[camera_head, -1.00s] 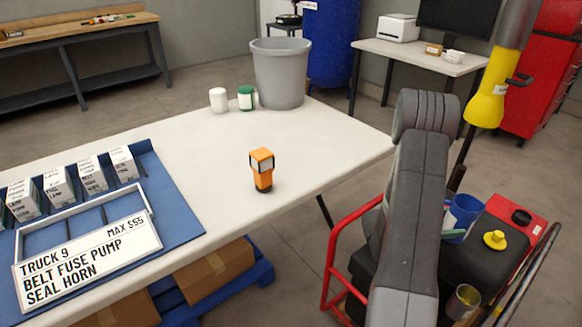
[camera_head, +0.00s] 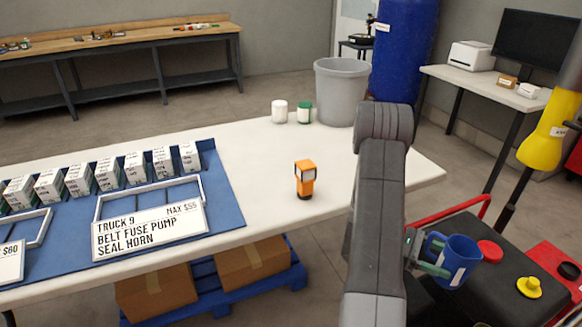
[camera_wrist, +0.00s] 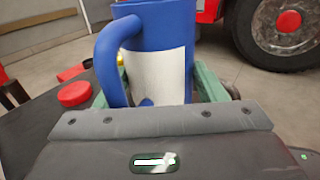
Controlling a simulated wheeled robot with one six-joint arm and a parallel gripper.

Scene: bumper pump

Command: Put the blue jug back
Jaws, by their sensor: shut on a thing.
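The blue jug (camera_head: 458,259) is at the lower right in the head view, beside my arm and over or on the dark top of the red-framed cart (camera_head: 488,238). My gripper (camera_head: 430,262) has green fingers and is shut on the jug. In the wrist view the jug (camera_wrist: 155,55) stands upright between the green fingers, with its handle on the left and a white label facing the camera. Whether its base touches the cart top is hidden.
A red cap (camera_head: 490,251) and a yellow cap (camera_head: 529,287) lie on the cart. The white table (camera_head: 262,165) holds an orange device (camera_head: 305,178), a grey bin (camera_head: 341,90), two small jars and a blue mat (camera_head: 225,195) with boxes. A yellow funnel (camera_head: 545,140) hangs at right.

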